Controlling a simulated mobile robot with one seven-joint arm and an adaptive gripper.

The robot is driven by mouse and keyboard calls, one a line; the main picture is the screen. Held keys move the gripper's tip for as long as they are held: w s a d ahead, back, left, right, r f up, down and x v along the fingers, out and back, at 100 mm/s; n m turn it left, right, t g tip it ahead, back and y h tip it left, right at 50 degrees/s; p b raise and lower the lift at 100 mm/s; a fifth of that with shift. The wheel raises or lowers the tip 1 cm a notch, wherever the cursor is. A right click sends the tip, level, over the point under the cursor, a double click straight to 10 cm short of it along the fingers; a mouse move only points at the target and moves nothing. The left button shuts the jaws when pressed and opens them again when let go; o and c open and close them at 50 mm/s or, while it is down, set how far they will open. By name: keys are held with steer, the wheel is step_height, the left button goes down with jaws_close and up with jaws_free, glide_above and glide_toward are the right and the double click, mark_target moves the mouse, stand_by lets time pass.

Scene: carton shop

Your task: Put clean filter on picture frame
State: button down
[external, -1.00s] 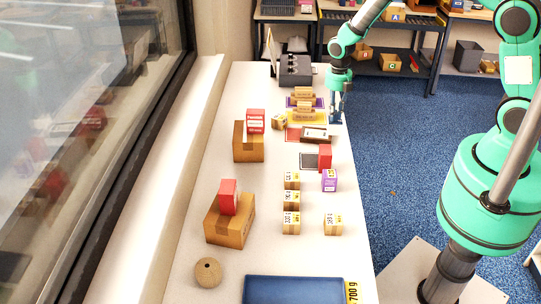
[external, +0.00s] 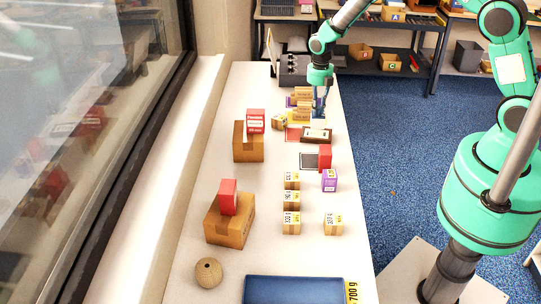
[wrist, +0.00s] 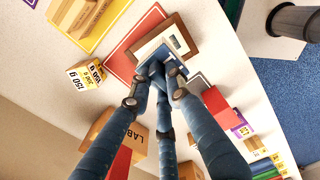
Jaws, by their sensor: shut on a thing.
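The picture frame (external: 326,139) is brown with a pale inside and lies flat near the table's right edge. In the wrist view its brown rim (wrist: 190,42) shows beside a red mat. My gripper (external: 319,116) points down over the frame. In the wrist view my gripper (wrist: 158,70) is shut on a small flat blue piece with a pale edge, which I take as the clean filter (wrist: 152,53). It overlaps the frame in this view; I cannot tell whether it touches. The fingers hide part of both.
A red mat (wrist: 118,57) lies beside the frame, with a yellow mat (wrist: 90,35) beyond it. A small labelled box (wrist: 86,76) stands close by. A red box (external: 325,157) stands nearer the camera. Cartons line the left, and a blue tray (external: 293,290) lies in front.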

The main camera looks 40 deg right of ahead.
steer(key=shift+f, duration=1.7)
steer(key=shift+f, duration=0.2)
steer(key=c, duration=1.6)
jaws_free()
steer(key=shift+c, duration=0.2)
steer(key=shift+r, duration=0.1)
step_height(320, 180, up, 12)
steer(key=shift+f, duration=0.1)
steer(key=shift+r, duration=0.2)
